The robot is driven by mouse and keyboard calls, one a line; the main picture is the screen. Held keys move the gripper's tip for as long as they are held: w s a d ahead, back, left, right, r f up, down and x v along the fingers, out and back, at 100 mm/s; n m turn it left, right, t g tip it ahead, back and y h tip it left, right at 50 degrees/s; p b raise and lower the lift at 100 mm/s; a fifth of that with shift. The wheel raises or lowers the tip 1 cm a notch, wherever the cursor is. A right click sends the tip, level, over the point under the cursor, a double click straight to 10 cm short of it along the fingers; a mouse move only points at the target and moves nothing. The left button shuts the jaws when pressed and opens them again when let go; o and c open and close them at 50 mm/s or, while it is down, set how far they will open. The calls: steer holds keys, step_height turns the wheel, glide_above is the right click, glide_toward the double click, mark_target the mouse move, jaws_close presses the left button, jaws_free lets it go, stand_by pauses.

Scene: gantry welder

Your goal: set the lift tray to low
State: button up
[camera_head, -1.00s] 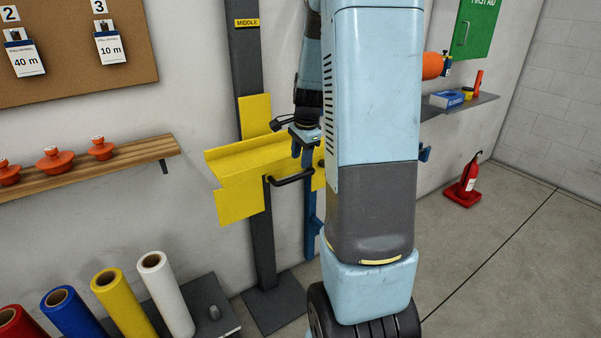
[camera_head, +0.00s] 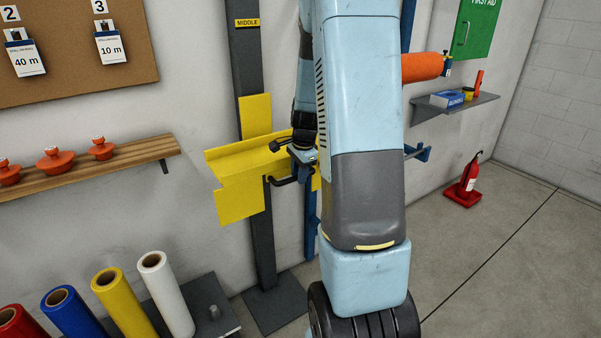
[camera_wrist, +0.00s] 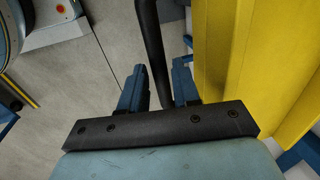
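The yellow lift tray (camera_head: 238,200) is on a dark upright post (camera_head: 262,240), below a yellow label reading MIDDLE (camera_head: 247,22). A black bar handle (camera_head: 279,182) sticks out at the tray's front right; its far end is hidden by my arm. My gripper (camera_head: 303,172) is at the handle, partly hidden behind my arm. In the wrist view, my gripper (camera_wrist: 160,85) has its two blue fingers apart. The black handle (camera_wrist: 153,45) runs down between them, with a gap visible on each side. The yellow tray (camera_wrist: 245,60) is close to the right of the fingers.
A wooden shelf with orange pots (camera_head: 54,160) is on the wall at left. Coloured rolls (camera_head: 115,300) stand below it. A blue frame with an orange cylinder (camera_head: 422,67) is behind my arm. A fire extinguisher (camera_head: 468,180) stands at right; the floor before it is clear.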

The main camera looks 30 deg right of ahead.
jaws_close()
